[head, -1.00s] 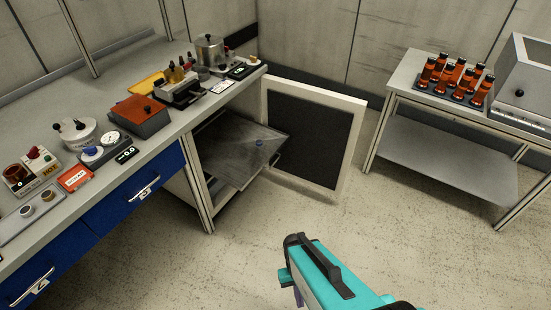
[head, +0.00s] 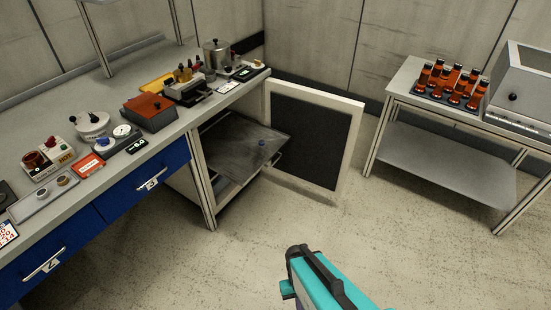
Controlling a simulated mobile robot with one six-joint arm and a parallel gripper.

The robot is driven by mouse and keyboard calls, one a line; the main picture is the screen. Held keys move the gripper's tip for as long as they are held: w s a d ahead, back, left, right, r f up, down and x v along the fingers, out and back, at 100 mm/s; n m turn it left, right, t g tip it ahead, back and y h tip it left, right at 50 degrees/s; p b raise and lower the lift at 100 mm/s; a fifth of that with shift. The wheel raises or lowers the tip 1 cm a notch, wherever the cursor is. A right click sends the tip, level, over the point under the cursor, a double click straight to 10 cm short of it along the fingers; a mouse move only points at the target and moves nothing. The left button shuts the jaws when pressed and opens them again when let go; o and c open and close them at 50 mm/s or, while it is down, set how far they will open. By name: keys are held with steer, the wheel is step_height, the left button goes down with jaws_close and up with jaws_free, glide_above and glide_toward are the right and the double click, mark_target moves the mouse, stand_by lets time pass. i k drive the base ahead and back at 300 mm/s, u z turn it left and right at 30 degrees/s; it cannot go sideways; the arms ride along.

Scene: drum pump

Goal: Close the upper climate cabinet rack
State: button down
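The climate cabinet (head: 204,190) stands under the end of the bench, with its white-framed, dark-panelled door (head: 312,140) swung wide open to the right. A flat grey rack (head: 240,150) is slid out of the cabinet's upper part and sticks out toward the open door. A small blue knob (head: 262,143) sits near its right end. The lower inside of the cabinet is mostly hidden beneath the rack. A teal and black part of my arm shows at the bottom middle, well in front of the cabinet. The fingertips of my gripper do not show.
The bench (head: 190,118) on the left carries instruments and has blue drawers (head: 150,184). A two-level table (head: 440,165) on the right holds amber bottles (head: 455,82) and a grey box (head: 520,90). Speckled floor (head: 400,240) in front of the cabinet door is clear.

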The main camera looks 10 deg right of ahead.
mark_target(231, 148)
steer(key=u, duration=1.2)
steer(key=i, duration=0.5)
steer(key=z, duration=0.25)
